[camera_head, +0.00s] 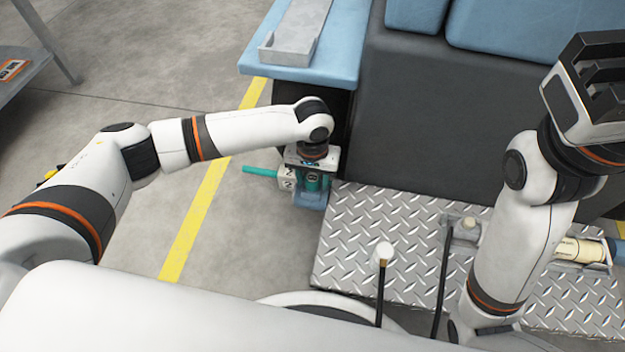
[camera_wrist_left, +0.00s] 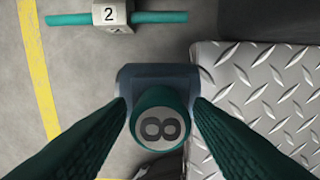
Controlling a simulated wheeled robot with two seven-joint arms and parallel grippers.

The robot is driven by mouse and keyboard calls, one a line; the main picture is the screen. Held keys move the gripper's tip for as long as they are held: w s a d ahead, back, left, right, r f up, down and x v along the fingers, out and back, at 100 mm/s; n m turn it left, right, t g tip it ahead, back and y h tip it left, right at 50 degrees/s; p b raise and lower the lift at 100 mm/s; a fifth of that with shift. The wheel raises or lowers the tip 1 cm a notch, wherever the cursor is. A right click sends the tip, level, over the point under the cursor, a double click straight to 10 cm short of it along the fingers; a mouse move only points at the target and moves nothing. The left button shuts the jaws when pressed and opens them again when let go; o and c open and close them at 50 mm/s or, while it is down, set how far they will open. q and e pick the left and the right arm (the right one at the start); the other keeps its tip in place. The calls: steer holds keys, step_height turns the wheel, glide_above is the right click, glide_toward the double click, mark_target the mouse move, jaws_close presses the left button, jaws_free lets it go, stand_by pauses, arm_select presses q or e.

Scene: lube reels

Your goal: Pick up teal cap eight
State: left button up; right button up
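The teal cap eight (camera_wrist_left: 160,127) shows in the left wrist view as a teal cylinder with a grey face marked 8. It sits in front of a dark blue-grey holder (camera_wrist_left: 158,75). My left gripper (camera_wrist_left: 160,112) has its two dark teal fingers on either side of the cap, very close to its sides. I cannot tell whether they press on it. In the head view my left gripper (camera_head: 312,170) points down over the holder and mostly hides the cap. My right gripper (camera_head: 592,85) is raised at the upper right, away from the cap; its finger opening is unclear.
A block marked 2 (camera_wrist_left: 113,14) with a teal rod (camera_wrist_left: 70,19) lies beside the holder. A diamond-plate step (camera_head: 350,235) lies to the right. A blue bench (camera_head: 340,45) bearing a grey tray (camera_head: 293,30) stands behind. Floor (camera_head: 225,240) to the left is clear.

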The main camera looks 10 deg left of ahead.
arm_select(q)
steer(key=c, duration=0.7)
steer(key=shift+c, duration=0.2)
steer(key=shift+r, duration=0.1)
